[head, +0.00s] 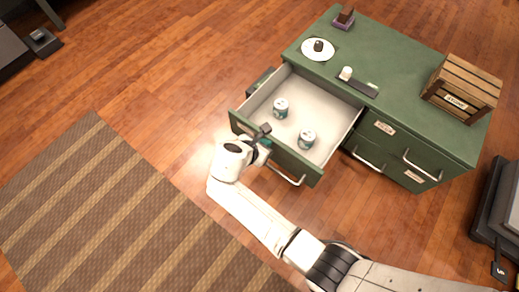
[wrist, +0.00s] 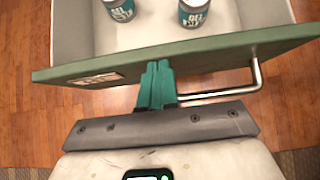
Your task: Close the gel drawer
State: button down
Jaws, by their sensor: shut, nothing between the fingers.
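The open drawer (head: 334,103) sticks out from the left part of a green cabinet (head: 400,60). Two cans stand in it, one (head: 280,108) nearer the left and one (head: 307,138) nearer the right. In the wrist view the drawer's green front (wrist: 215,50) crosses the picture, with a label and a silver handle (wrist: 257,75). My gripper (head: 262,137) is at the outer side of this front, left of the handle. In the wrist view its teal fingers (wrist: 157,75) are together and empty, at or very near the front panel. I cannot tell if they touch.
On the cabinet top are a white plate (head: 318,55) with a dark item, a dark tray with a white cup, and a wooden crate (head: 462,87). Other drawers (head: 385,150) to the right are shut. A striped rug (head: 95,215) lies left; wooden floor between is clear.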

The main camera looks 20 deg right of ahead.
jog(key=shift+d, duration=0.15)
jog(key=w+d+b, duration=0.1)
jog(key=w+d, duration=0.6)
jog(key=d, duration=0.5)
jog(key=w+d+b, duration=0.1)
jog(key=w+d, duration=0.5)
jog(key=d, duration=0.5)
jog(key=shift+w+d, duration=0.35)
jog(key=shift+d, duration=0.05)
